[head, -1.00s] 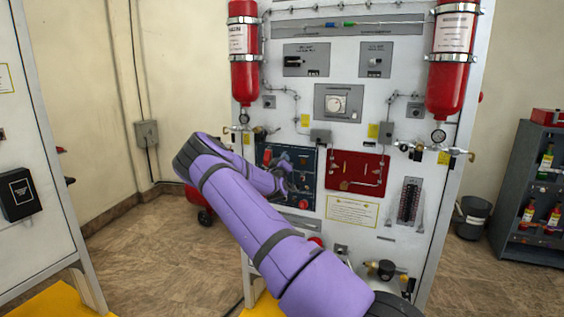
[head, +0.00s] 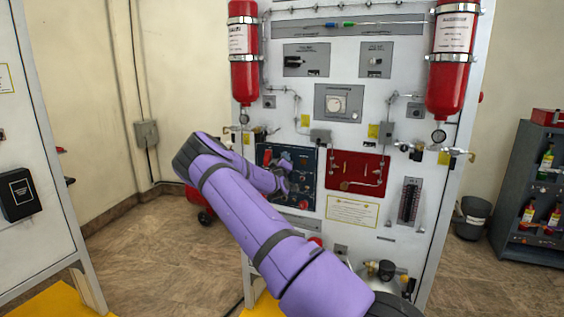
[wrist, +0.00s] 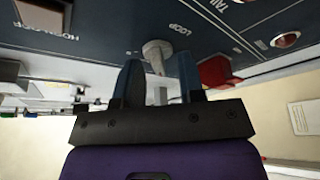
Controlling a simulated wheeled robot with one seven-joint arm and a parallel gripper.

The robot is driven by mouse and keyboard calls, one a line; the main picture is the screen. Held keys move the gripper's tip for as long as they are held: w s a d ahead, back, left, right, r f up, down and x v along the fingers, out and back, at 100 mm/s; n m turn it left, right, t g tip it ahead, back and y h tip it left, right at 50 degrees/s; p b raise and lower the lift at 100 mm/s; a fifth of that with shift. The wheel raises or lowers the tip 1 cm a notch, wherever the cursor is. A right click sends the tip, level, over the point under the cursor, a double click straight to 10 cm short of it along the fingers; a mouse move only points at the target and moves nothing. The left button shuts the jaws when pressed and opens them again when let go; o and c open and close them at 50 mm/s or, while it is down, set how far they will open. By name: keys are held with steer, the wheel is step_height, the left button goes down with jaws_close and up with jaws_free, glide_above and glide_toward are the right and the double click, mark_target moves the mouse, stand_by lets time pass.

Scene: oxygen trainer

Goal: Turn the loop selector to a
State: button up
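The loop selector (wrist: 157,50) is a pale grey knob on a dark blue panel, beside the word LOOP, which appears upside down in the wrist view. My gripper (wrist: 158,72) is at the knob, with one dark blue finger on each side of it. The fingers are apart with the knob's near part between them; I cannot tell whether they press on it. In the head view the dark blue panel (head: 302,157) is at the lower left of the white board, and my purple arm hides part of it and the knob.
A red guarded control (wrist: 215,72) is close to the right finger. A round red button (wrist: 285,40) is farther right on the same panel. The dark red panel (head: 356,172) is right of the blue one. Red cylinders (head: 245,55) hang above.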

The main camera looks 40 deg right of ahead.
steer(key=shift+a, duration=0.1)
steer(key=v, duration=1)
steer(key=shift+s+a, duration=0.25)
steer(key=shift+f, duration=0.1)
steer(key=shift+g, duration=0.3)
